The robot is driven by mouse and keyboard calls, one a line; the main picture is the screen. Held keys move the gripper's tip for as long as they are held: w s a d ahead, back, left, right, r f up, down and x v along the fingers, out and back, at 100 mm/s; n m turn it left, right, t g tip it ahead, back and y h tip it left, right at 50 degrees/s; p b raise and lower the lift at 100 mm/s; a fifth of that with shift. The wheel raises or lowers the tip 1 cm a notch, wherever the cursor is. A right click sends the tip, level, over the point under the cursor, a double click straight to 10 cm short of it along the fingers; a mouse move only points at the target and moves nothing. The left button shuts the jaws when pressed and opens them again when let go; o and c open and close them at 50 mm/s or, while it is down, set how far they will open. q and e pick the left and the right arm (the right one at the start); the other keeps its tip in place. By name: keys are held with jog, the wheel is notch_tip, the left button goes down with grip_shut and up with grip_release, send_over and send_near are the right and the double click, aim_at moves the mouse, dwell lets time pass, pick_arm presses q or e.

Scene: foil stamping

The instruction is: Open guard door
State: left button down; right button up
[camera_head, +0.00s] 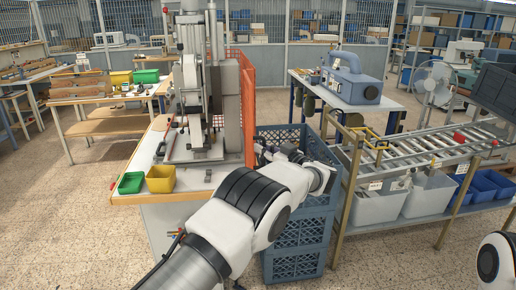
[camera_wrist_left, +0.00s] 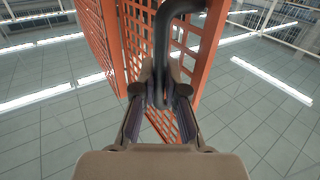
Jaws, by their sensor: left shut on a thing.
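The guard door is an orange mesh panel (camera_head: 249,112) on the right side of the stamping machine (camera_head: 196,95). In the left wrist view, orange mesh panels (camera_wrist_left: 92,45) rise in front of my gripper. A dark curved bar handle (camera_wrist_left: 166,35) stands out from the orange frame. My left gripper (camera_wrist_left: 160,92) is shut on this handle, with one finger on each side. In the head view, my left gripper (camera_head: 265,152) is at the lower edge of the orange panel, small and partly hidden by my wrist. My right gripper is out of view.
Stacked blue crates (camera_head: 297,235) stand right beside and below my left wrist. A green bin (camera_head: 131,182) and a yellow bin (camera_head: 160,179) sit on the machine table's front. A roller conveyor (camera_head: 425,148) with grey tubs below is at right. The floor at front left is clear.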

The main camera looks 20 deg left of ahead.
pick_arm(q)
jog(key=shift+w+d+r+g, duration=0.15)
jog(key=shift+g, duration=0.15)
jog(key=c, duration=1.2)
grip_release()
